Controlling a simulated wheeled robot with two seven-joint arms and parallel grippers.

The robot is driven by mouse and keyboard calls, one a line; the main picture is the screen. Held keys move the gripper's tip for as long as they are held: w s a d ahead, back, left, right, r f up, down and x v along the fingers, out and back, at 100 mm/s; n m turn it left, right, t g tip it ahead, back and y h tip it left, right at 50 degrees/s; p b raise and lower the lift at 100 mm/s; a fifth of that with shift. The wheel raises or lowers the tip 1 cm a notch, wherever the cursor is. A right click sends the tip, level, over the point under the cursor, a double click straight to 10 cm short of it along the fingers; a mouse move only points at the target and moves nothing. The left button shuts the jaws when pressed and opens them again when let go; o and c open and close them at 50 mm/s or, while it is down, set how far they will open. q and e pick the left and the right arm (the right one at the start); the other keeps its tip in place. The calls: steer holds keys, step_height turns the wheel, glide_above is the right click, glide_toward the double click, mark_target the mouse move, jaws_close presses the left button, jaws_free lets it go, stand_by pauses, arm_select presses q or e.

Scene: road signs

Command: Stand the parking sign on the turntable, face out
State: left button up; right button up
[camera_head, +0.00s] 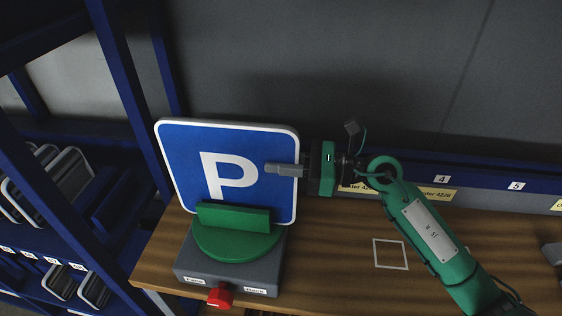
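The parking sign (180,155), a blue square plate with a white P and white rim, stands nearly upright with its face toward me. Its bottom edge is behind the green raised block of the turntable (235,245), so I cannot see how it seats there. The green round turntable sits on a grey base (225,274). My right gripper (272,168) reaches in from the right at the sign's right edge. One finger lies across the sign's face and the other is hidden behind; it looks shut on the sign. My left gripper is out of view.
A red knob (220,296) sits at the base's front between two labels. A white square outline (390,254) marks the wooden bench (345,280), which is mostly clear to the right. A blue rack (125,90) with stored signs stands left. A numbered blue rail (480,181) runs behind.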

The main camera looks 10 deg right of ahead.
steer(key=o, duration=0.4)
steer(key=shift+r, duration=0.1)
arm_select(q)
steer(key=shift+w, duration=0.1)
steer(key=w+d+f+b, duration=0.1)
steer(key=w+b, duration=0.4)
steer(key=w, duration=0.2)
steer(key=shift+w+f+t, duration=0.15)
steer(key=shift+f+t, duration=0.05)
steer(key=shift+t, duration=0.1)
arm_select(e)
steer(key=v, duration=1.3)
steer(key=shift+d, duration=0.4)
steer(key=shift+s, duration=0.1)
